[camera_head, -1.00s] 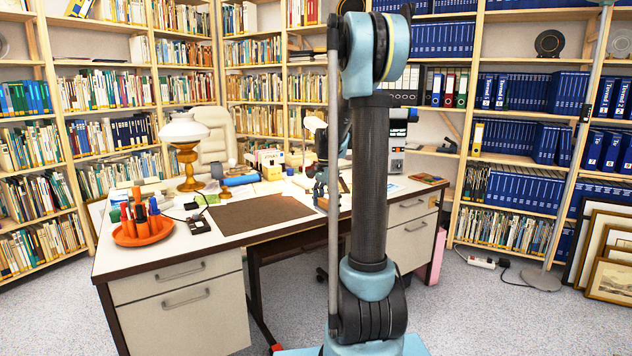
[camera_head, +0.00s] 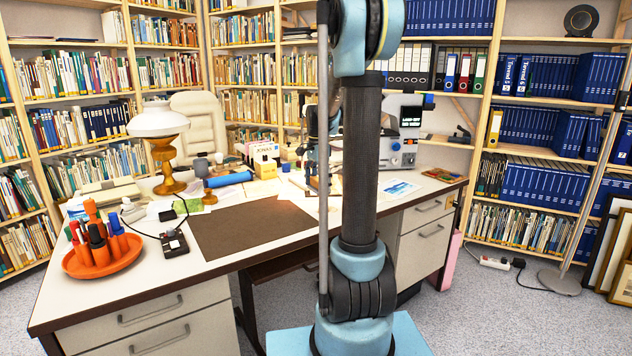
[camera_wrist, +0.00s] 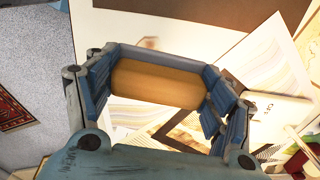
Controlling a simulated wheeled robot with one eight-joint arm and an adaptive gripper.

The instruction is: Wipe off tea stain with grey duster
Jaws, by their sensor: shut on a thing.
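In the wrist view my gripper (camera_wrist: 158,76) is shut on a tan, wood-coloured block with a blue-grey strip along its far edge. This looks like the duster (camera_wrist: 154,86). It is held crosswise between the blue finger pads. A small brownish mark, likely the tea stain (camera_wrist: 148,43), shows on the pale surface just beyond the duster. The duster appears apart from the mark; I cannot tell whether it touches the desk. In the head view the gripper and duster are largely hidden behind my arm, over the right part of the white desk (camera_head: 85,292).
A brown desk mat (camera_head: 250,228) lies left of my arm. An orange pen tray (camera_head: 105,262), an oil lamp (camera_head: 160,122) and a dark corded device (camera_head: 173,243) stand on the left. Papers (camera_head: 398,188) and a grey machine (camera_head: 402,135) are on the right.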

